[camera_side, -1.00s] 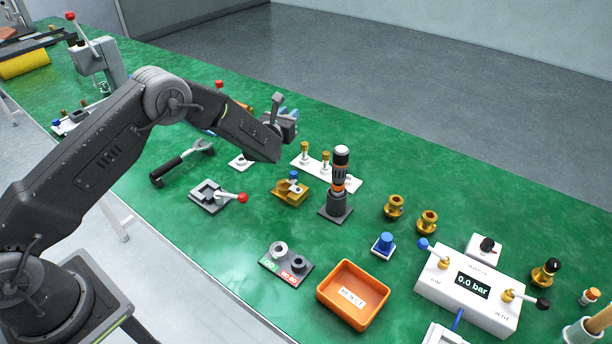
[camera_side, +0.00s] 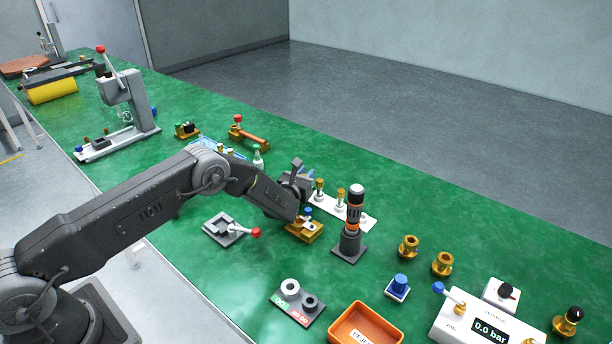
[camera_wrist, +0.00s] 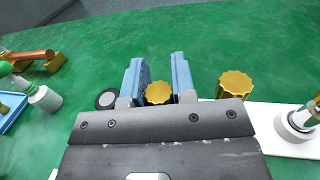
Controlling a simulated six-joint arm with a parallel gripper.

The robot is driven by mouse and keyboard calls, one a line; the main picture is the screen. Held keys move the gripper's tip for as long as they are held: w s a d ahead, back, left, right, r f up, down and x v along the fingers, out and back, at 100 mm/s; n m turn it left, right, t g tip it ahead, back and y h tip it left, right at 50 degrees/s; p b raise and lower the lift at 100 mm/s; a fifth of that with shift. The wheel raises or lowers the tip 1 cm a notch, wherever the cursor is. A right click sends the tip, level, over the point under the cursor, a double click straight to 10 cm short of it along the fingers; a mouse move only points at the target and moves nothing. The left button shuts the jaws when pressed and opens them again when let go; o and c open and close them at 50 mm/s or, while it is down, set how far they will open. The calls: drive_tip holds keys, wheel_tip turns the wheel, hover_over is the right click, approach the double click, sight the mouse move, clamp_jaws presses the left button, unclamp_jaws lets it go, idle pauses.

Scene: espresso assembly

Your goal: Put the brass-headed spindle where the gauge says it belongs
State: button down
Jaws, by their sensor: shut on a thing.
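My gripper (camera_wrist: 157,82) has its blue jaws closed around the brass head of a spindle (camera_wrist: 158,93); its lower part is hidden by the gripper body. In the side view my gripper (camera_side: 300,183) is at the left end of the white rack (camera_side: 366,219). I cannot tell whether the held spindle is clear of the rack. Two more brass-headed spindles (camera_side: 319,189) (camera_side: 340,197) stand upright in the rack. One of these heads (camera_wrist: 235,85) is just right of the jaws in the wrist view. The gauge block (camera_side: 298,303), with green GO and red NO GO labels, has a white ring and a dark ring.
A brass fixture (camera_side: 304,231) and a red-knobbed clamp (camera_side: 224,230) are in front. An orange bin (camera_side: 366,334) and the 0.0 bar box (camera_side: 487,325) are nearer.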

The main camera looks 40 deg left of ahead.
drive_tip(key=shift+f, duration=0.1)
drive_tip(key=c, duration=0.9)
unclamp_jaws()
drive_tip(key=shift+c, duration=0.2)
